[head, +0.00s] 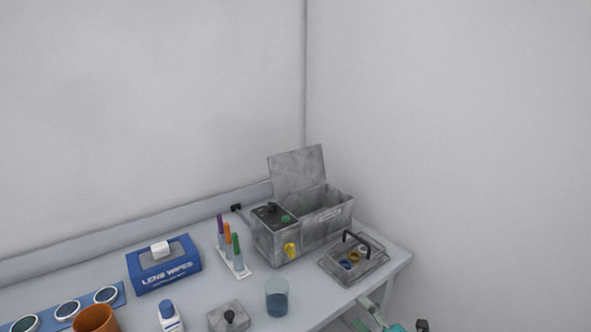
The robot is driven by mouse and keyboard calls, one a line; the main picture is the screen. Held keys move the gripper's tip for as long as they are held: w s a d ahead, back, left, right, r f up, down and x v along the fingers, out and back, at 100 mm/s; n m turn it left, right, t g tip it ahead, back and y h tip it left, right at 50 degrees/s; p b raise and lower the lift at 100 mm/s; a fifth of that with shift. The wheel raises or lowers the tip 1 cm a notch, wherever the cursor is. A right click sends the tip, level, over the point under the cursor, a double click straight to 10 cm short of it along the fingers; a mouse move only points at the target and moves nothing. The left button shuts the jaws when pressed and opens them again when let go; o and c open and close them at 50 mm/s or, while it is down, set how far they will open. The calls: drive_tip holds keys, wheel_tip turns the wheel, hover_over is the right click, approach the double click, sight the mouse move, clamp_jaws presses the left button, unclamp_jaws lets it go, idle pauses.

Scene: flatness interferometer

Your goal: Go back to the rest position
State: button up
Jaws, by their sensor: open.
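A small part of what looks like my arm, pale grey and teal, shows at the bottom edge of the head view, to the right of the bench's front edge. A small dark piece is cut off by the frame beside it, and I cannot tell what it is. My gripper's fingers cannot be made out in this view. No held object is visible.
The bench (220,291) holds a grey box (317,229) with its lid raised, a tray with a handle (374,268), a glass of bluish liquid (276,298), a pen rack (242,272), a lens wipes box (165,271) and an orange cup (96,319). Walls close the corner.

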drive_tip(key=s+a+f+m+t+h, duration=0.15)
drive_tip(key=s+m, duration=0.25)
drive_tip(key=s, duration=0.6)
drive_tip(key=s+a+f+m+t+y, duration=0.1)
drive_tip(key=s+a+m+t, duration=0.2)
drive_tip(key=s, duration=0.7)
drive_tip(key=s+d+m+g+h, duration=0.2)
drive_tip(key=s+m+h, duration=0.3)
drive_tip(key=s+m, duration=0.4)
drive_tip(key=s+d+f+m+g+h, duration=0.1)
drive_tip(key=s+d+m+h, duration=0.4)
drive_tip(key=s, duration=1.4)
drive_tip(key=m+g, duration=0.1)
drive_tip(key=m, duration=0.3)
drive_tip(key=shift+f, duration=0.2)
